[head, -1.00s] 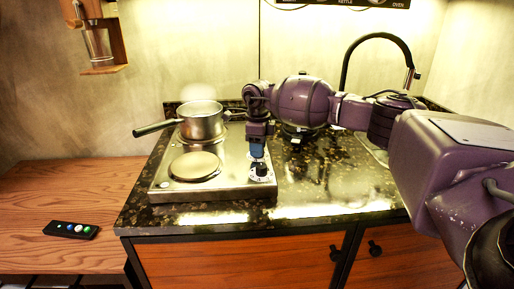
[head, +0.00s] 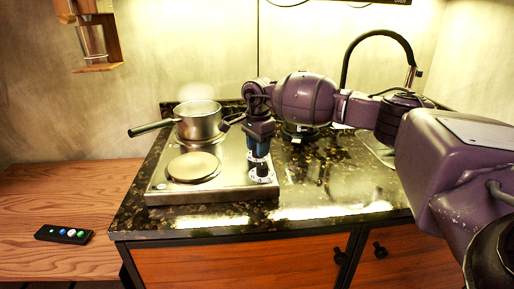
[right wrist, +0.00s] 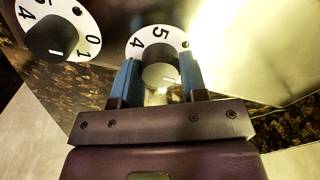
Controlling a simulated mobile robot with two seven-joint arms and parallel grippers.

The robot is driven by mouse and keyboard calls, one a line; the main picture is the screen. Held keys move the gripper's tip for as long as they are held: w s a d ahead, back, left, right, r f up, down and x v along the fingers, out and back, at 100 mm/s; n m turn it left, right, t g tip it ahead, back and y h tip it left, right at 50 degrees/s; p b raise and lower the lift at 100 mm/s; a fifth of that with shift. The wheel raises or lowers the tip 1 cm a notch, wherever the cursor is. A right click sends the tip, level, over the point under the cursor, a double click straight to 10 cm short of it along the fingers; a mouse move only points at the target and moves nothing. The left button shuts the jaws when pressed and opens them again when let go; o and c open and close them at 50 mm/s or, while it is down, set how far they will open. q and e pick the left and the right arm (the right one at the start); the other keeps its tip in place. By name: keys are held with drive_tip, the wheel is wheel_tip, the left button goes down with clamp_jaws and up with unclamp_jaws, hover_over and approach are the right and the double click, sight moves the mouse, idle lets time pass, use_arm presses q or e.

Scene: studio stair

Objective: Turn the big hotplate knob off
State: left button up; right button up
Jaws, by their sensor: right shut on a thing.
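The steel hotplate (head: 222,185) has two dark knobs with white numbered dials along its right side. My right gripper (head: 258,152) comes down on the rear knob, its blue fingers on either side of it. In the right wrist view this knob (right wrist: 158,75) sits between the fingers of my gripper (right wrist: 160,80), which is shut on it. Part of its dial shows 4 and 5; the rest is hidden. The front knob (head: 262,173) stands free; it also shows in the right wrist view (right wrist: 50,38). I cannot tell which knob serves the big plate. My left gripper is out of view.
A steel saucepan (head: 199,120) stands on the rear plate, its handle pointing left. The front plate (head: 194,166) is bare. A black remote (head: 64,235) lies on the wooden table (head: 70,190) at left. The dark counter (head: 320,180) right of the hotplate is mostly clear.

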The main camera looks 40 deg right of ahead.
drive_tip(key=shift+n, duration=0.4)
drive_tip(key=o, duration=0.9)
wheel_tip(320, 180, up, 11)
drive_tip(key=shift+f+p, duration=0.1)
drive_tip(key=shift+p, duration=0.4)
idle(0.4)
